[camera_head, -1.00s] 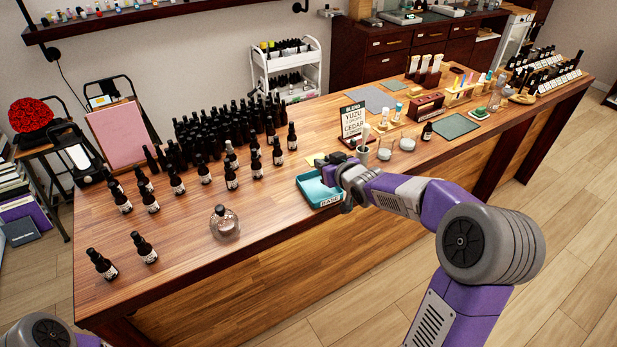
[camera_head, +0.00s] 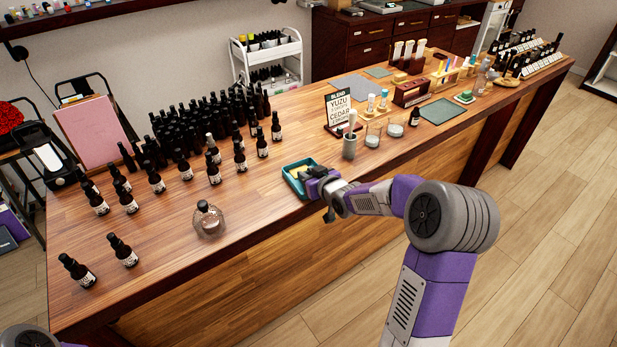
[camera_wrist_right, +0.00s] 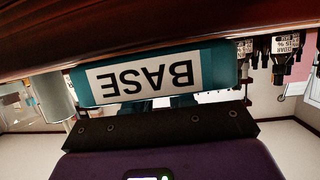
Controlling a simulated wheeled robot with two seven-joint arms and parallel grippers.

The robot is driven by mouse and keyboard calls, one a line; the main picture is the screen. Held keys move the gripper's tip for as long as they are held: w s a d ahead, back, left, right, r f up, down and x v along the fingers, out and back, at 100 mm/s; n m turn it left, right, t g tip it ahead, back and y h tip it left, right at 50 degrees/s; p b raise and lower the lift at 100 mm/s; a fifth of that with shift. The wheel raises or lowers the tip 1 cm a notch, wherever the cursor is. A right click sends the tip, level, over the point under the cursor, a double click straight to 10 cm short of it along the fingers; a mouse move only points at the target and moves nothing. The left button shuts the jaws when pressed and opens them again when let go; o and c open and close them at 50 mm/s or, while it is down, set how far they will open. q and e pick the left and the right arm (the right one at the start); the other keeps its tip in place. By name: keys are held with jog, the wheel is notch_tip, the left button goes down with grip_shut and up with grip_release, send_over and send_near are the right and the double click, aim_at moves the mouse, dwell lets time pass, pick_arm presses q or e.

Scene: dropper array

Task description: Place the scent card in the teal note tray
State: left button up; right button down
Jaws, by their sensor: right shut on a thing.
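The teal note tray (camera_head: 291,184) sits at the front edge of the wooden counter. Its front wall, with a white BASE label, shows close and upside down in the right wrist view (camera_wrist_right: 228,68). The yellow scent card (camera_head: 298,171) appears over or within the tray, next to my right gripper (camera_head: 312,178). That gripper is shut on the card at the tray's front right side. Its fingertips are mostly hidden, and I cannot tell whether the card touches the tray floor. My left gripper is out of view.
A grey cup (camera_head: 349,148) and a BLEND sign (camera_head: 341,110) stand behind the tray to the right. A round glass bottle (camera_head: 209,220) stands to the left, with many dark bottles beyond. The counter between that glass bottle and the tray is clear.

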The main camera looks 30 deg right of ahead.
jog(key=shift+r, duration=0.1)
jog(key=c, duration=0.9)
grip_release()
jog(key=shift+c, duration=0.2)
jog(key=p+v, duration=0.2)
jog(key=v, duration=1)
jog(key=shift+s, duration=0.15)
